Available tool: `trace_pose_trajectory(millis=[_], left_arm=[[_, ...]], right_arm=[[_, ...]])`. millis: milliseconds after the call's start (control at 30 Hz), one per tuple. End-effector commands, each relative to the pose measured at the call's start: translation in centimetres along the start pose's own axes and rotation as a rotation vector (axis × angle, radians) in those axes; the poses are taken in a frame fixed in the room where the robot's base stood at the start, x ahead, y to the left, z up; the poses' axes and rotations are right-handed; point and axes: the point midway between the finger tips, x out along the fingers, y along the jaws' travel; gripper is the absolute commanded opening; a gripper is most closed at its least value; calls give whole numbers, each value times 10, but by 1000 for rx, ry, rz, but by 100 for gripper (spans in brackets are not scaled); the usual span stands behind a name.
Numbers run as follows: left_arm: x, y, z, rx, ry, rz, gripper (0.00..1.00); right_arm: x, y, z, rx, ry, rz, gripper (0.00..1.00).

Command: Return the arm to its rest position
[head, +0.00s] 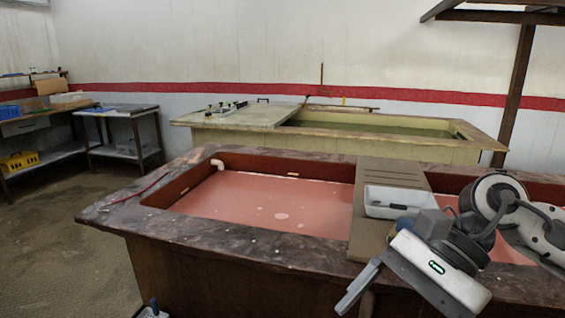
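My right arm comes in from the right edge. Its gripper (358,287) is low in front of the pink-bottomed tank, near the front rim, with grey finger parts pointing down and left. I see nothing held in it, but the gap between its fingers cannot be made out. A small grey and white piece (152,309) at the bottom edge, left of centre, looks like part of my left gripper; almost all of it is cut off by the frame.
A dark-rimmed tank (240,247) stands close in front. A brown board (372,232) lies across it, with a white tray (394,203) on top. A greenish tank (350,144) stands behind. Shelves with a yellow crate (19,161) are at far left. The left floor is clear.

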Motion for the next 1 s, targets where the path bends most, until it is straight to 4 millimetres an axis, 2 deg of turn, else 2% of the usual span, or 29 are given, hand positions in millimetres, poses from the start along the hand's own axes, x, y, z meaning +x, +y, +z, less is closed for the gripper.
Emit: trace_pose_trajectory(millis=[33, 133, 200, 300, 367, 467, 533, 600, 633, 700, 800, 900, 1000], left_arm=[[0, 0, 1, 0, -2, 0, 36], [-1, 0, 3, -1, -6, 0, 36], [-2, 1, 5, -2, -11, 1, 36], [-3, 1, 8, -3, -17, 2, 36], [-3, 2, 9, -4, -19, 2, 36], [-3, 2, 9, -4, -20, 2, 36], [-3, 2, 9, -4, -20, 2, 36], [-3, 2, 9, -4, -20, 2, 36], [-3, 2, 9, -4, -20, 2, 36], [-3, 2, 9, -4, -20, 2, 36], [-3, 2, 9, -4, -20, 2, 36], [-2, 1, 7, -3, -17, 2, 36], [-2, 1, 6, -2, -13, 1, 36]], right_arm=[[20, -6, 15, 73, -141, -27, 87], [44, -27, 51, 308, -486, -101, 87], [48, -46, 70, 529, -754, -144, 87], [43, -72, 70, 892, -1133, -177, 87], [38, -84, 54, 1131, -1357, -185, 87], [39, -93, 3, 1557, -1725, -180, 87], [52, -84, -46, 1867, -1981, -165, 87], [73, -65, -92, 2146, -2205, -149, 87], [83, -54, -109, -2147, 2185, 137, 87], [111, -24, -144, -1960, 1957, 103, 87], [150, 23, -177, -1724, 1697, 75, 87], [182, 64, -194, -1540, 1511, 62, 87], [204, 92, -200, -1418, 1392, 56, 87]])
